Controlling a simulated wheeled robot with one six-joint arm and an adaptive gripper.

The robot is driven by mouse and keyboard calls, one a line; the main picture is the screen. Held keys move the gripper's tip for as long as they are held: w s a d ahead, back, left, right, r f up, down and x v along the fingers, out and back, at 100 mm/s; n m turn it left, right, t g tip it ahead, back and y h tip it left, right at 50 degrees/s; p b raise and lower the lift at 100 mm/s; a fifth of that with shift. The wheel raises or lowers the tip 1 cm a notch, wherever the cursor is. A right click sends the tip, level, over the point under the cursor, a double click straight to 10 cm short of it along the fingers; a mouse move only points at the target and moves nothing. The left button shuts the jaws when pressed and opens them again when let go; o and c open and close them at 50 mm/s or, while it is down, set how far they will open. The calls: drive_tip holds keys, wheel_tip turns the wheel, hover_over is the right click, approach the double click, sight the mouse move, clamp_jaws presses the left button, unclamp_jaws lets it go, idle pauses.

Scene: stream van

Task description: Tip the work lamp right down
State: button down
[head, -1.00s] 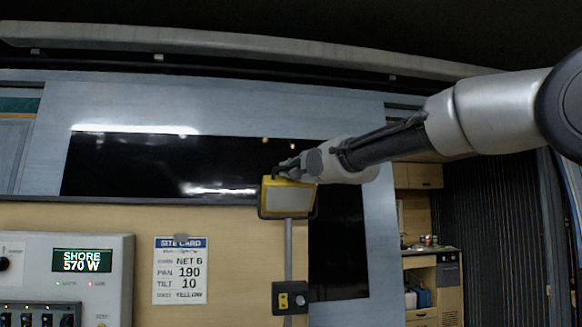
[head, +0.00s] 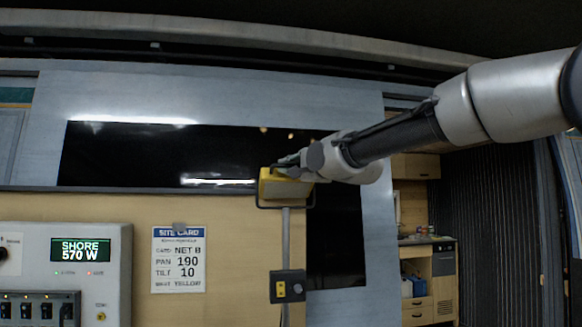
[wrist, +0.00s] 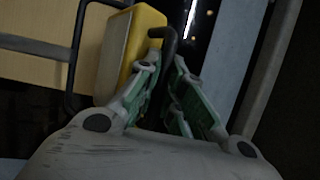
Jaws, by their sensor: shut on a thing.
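The work lamp (head: 285,187) is a yellow box with a pale front face, on a grey pole above a small dark box with a yellow socket (head: 287,287). Its face is foreshortened and seems tilted. My gripper (head: 288,167) reaches it from the right at its top. In the wrist view the yellow lamp body (wrist: 143,42) stands left of my fingers. My gripper (wrist: 168,62) is shut on a dark bar at the lamp, which looks like its handle (wrist: 169,40). A dark frame (wrist: 76,60) runs beside the lamp. The lamp's back is mostly hidden.
A site card (head: 179,260) hangs on the wooden panel left of the pole, reading pan 190, tilt 10. A grey power panel (head: 112,290) stands at lower left, its display showing shore 570 W. A dark window (head: 120,155) lies behind. A cabinet (head: 445,264) stands at right.

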drive_tip(key=shift+f, duration=0.2)
drive_tip(key=c, duration=1.8)
unclamp_jaws()
drive_tip(key=shift+r, duration=0.1)
drive_tip(key=v, duration=1.2)
